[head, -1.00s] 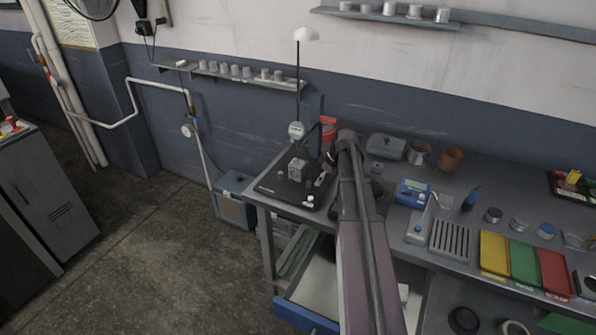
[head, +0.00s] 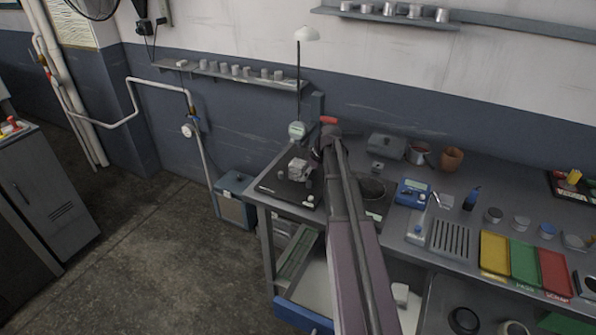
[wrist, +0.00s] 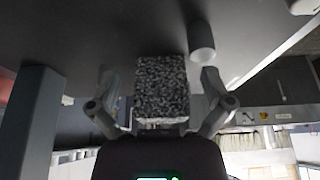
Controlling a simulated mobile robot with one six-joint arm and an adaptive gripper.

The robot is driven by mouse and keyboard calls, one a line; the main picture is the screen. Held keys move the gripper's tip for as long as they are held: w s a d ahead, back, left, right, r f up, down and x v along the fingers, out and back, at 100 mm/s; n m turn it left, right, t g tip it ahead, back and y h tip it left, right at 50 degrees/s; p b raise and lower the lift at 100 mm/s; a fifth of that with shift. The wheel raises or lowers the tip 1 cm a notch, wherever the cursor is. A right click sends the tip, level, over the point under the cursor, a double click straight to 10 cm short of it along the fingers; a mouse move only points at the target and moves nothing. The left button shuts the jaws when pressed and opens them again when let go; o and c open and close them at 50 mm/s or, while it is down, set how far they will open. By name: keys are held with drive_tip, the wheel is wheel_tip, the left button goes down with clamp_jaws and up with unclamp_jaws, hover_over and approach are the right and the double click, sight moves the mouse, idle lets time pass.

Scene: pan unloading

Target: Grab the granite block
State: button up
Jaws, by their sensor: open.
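The granite block (head: 299,168) is a small speckled grey block on the black base plate (head: 275,187) at the left end of the bench. In the wrist view the block (wrist: 161,88) is near and centred, with dark and light speckles. My gripper (wrist: 159,82) is open, with one finger on each side of the block. Gaps show between the block and both fingers, so it is not held. In the head view my arm's end hides most of the gripper just right of the block.
A gauge with a round display (head: 296,131) stands behind the block. A pale cylinder (wrist: 202,54) is close to the right finger in the wrist view. A dark round pan (head: 372,188) is right of my arm. Colored trays (head: 524,262) lie farther right.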

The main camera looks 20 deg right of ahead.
drive_tip(key=shift+w+a+f, duration=0.15)
drive_tip(key=shift+w+a, duration=0.6)
drive_tip(key=shift+w, duration=0.2)
drive_tip(key=shift+f+b, duration=0.45)
drive_tip(key=shift+b, duration=0.15)
drive_tip(key=c, duration=1.2)
